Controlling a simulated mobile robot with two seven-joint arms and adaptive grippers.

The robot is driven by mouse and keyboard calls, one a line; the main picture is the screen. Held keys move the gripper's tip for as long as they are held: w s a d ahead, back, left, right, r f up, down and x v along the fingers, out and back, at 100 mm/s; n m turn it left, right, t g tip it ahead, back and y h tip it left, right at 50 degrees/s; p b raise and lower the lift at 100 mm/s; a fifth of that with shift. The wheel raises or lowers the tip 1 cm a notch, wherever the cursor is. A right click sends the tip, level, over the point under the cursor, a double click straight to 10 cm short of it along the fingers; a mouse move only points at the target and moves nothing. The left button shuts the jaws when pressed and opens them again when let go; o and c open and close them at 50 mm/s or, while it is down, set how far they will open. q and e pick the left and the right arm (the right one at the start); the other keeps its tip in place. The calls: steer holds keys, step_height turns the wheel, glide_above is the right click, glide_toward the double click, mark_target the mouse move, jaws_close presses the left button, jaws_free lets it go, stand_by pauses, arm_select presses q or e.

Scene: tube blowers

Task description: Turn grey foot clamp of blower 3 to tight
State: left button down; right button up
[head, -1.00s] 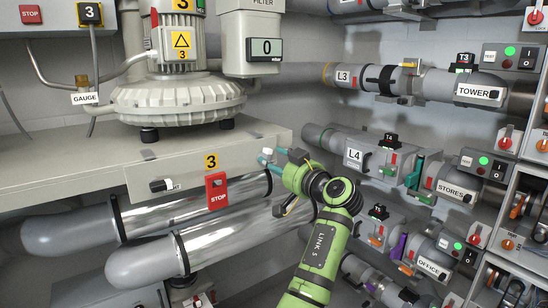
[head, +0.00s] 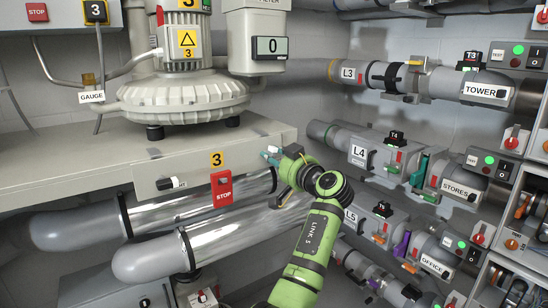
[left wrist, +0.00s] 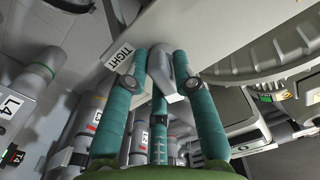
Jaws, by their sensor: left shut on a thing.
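Blower 3 (head: 182,95) stands on a grey bench at the upper left of the head view. My left gripper (head: 268,154) is at the right end of the bench's front, and its arm comes up from below. In the left wrist view, the teal fingers (left wrist: 167,75) are shut on the grey foot clamp (left wrist: 160,63). A white TIGHT label (left wrist: 121,56) is just left of the clamp. In the head view the clamp is too small and covered to make out. My right gripper is not in view.
Pipes labelled L3 (head: 348,73) and L4 (head: 359,153) with valves and panels fill the right side.

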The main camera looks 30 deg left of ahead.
arm_select(q)
steer(key=shift+m, duration=0.3)
steer(key=m+p, duration=0.1)
steer(key=m, duration=0.2)
steer(key=shift+m, duration=0.3)
steer(key=m+p, duration=0.1)
steer(key=m, duration=0.1)
steer(key=shift+m+p, duration=0.4)
steer(key=m+p, duration=0.2)
steer(key=m, duration=0.1)
steer(key=m+p, duration=0.2)
steer(key=shift+f+m, duration=0.2)
steer(key=shift+m, duration=0.2)
steer(key=shift+f+m+p, duration=0.2)
steer(key=shift+m+p, duration=0.5)
steer(key=shift+m, duration=0.4)
steer(key=c, duration=1)
jaws_free()
steer(key=shift+c, duration=0.2)
steer(key=v, duration=1.2)
